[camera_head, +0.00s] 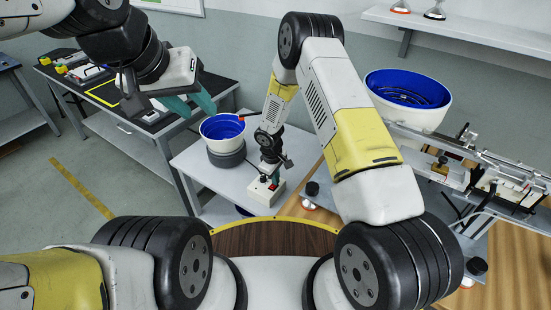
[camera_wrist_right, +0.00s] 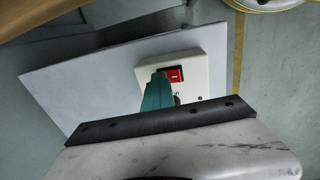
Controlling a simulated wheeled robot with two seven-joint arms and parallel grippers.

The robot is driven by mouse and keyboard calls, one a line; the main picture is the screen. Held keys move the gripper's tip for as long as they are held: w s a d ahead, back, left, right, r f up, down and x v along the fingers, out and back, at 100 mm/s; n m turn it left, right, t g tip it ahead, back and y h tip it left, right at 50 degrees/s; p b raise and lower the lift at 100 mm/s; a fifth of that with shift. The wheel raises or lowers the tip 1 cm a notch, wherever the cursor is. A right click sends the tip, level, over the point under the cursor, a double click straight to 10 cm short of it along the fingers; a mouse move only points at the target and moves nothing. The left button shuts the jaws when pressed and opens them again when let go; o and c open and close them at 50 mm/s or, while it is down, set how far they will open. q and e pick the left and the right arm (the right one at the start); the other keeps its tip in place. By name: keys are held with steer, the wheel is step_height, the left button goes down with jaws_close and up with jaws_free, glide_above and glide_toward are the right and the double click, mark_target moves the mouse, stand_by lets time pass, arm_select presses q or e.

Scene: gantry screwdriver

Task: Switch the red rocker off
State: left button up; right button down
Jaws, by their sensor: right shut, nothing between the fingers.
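The red rocker (camera_wrist_right: 175,73) sits in a dark frame on a cream switch box (camera_wrist_right: 203,66) in the right wrist view. In the head view the box (camera_head: 264,191) stands on a pale table, below my right gripper (camera_head: 274,180). In the right wrist view my right gripper (camera_wrist_right: 160,77) is shut and empty. Its teal fingertips are right beside the rocker and overlap its left edge in the picture; I cannot tell whether they touch it. My left gripper (camera_head: 190,103) is raised at the upper left, with its teal fingers apart and nothing between them.
A white tub with a blue inside (camera_head: 222,128) stands on a dark round base behind the switch box. A larger blue-lined bowl (camera_head: 408,92) and a metal rail mechanism (camera_head: 460,165) are at the right. A dark-topped bench (camera_head: 130,100) is at the left.

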steer(key=shift+s+a+r, duration=0.1)
steer(key=shift+s+a, duration=0.3)
steer(key=shift+s, duration=0.2)
steer(key=shift+r, duration=0.1)
arm_select(q)
steer(key=shift+w+d, duration=0.15)
steer(key=shift+d, duration=0.2)
arm_select(e)
step_height(320, 180, up, 14)
steer(key=w+d, duration=0.1)
steer(key=shift+w, duration=0.35)
steer(key=shift+f, duration=0.2)
